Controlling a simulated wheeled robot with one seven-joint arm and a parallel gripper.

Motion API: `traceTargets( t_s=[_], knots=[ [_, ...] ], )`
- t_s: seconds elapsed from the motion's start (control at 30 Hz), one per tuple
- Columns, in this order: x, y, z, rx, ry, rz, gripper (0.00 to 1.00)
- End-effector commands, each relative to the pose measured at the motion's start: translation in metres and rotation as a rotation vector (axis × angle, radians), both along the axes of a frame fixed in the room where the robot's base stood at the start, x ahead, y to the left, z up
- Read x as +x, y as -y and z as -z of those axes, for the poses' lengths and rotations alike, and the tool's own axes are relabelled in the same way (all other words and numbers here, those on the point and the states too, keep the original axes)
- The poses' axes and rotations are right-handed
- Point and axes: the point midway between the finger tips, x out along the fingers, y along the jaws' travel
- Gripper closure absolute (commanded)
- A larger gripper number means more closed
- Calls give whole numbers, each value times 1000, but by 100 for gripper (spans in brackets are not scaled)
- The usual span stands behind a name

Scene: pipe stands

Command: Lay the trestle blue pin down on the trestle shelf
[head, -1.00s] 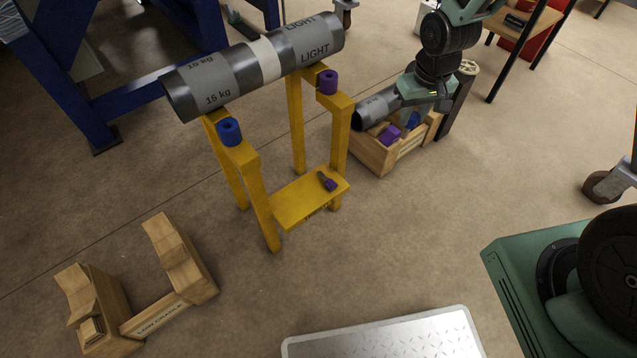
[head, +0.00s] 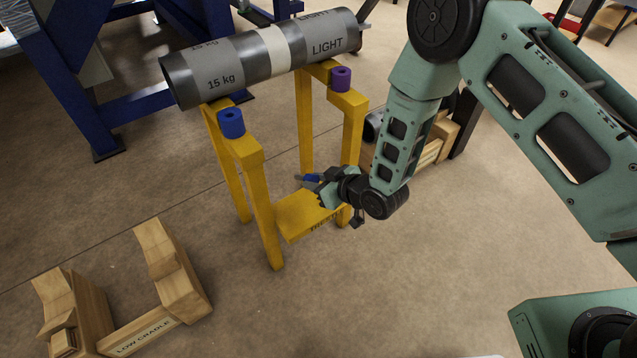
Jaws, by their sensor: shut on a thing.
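My gripper (head: 326,189) is shut on the blue pin (head: 311,178), a small piece with a blue head and a greyish end pointing left. It is just above the far part of the yellow trestle shelf (head: 299,218); I cannot tell whether the pin touches the shelf. The yellow trestle (head: 262,196) stands upright, with a blue collar (head: 231,123) on its left beam and a purple collar (head: 341,79) on its right beam. The purple pin seen earlier on the shelf is hidden behind my gripper.
A grey pipe (head: 225,75) marked 15 kg and LIGHT lies across the trestle top, above my gripper. The trestle's right front leg (head: 351,135) is close to my wrist. A wooden low cradle (head: 165,265) stands at lower left. A wooden crate (head: 438,143) is partly behind my arm.

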Motion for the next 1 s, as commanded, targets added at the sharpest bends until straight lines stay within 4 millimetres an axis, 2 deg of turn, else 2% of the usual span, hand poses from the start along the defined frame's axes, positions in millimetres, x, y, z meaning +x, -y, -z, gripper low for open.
traceTargets(
  t_s=[0.27,0.8,1.0],
  knots=[
    [0,0,24,0,-1,1,100],
    [0,1,83,-2,-3,3,100],
    [1,1,91,-1,-1,2,100]
  ],
)
